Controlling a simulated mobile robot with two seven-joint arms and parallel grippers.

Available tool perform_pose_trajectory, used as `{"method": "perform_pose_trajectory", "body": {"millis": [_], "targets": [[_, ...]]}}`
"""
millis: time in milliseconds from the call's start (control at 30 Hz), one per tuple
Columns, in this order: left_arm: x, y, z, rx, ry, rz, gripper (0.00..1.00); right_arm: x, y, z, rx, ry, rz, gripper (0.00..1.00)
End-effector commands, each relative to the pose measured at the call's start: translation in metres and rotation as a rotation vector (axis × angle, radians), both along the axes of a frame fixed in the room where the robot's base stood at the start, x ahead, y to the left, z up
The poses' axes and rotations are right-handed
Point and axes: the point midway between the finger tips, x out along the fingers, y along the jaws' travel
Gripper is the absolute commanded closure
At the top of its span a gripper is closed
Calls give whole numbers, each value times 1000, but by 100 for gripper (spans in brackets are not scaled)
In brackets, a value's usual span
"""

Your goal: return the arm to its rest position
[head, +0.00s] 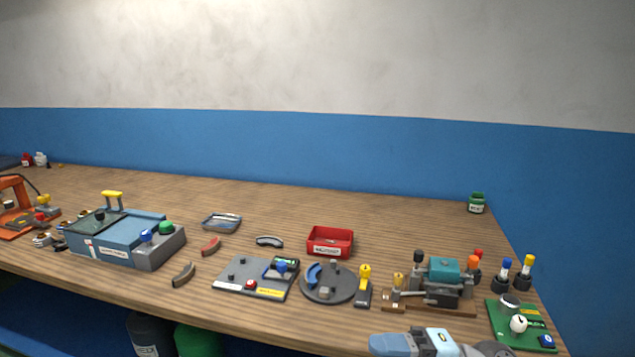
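A blue-grey and white part of my own arm (430,344) shows at the bottom edge, right of the middle, in front of the bench. Only this short stretch is in the picture, and no gripper fingers can be made out on it. My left arm and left gripper are outside the picture. Nothing is seen held.
The wooden workbench (270,212) carries a blue fixture box (120,240), a grey plate (255,287), a round grey fixture (328,284), a red bin (330,242), a teal-topped device (443,270) and a green board (520,325). The bench's back strip is mostly clear.

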Motion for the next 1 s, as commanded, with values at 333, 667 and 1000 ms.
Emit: {"method": "perform_pose_trajectory", "body": {"millis": [333,667,1000], "targets": [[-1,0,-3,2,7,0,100,16,-61,-101,606,715,-765,48],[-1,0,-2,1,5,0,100,-68,-96,-263,486,1394,-1243,48],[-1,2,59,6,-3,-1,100,-108,-98,-244,393,1569,-1319,48]]}}
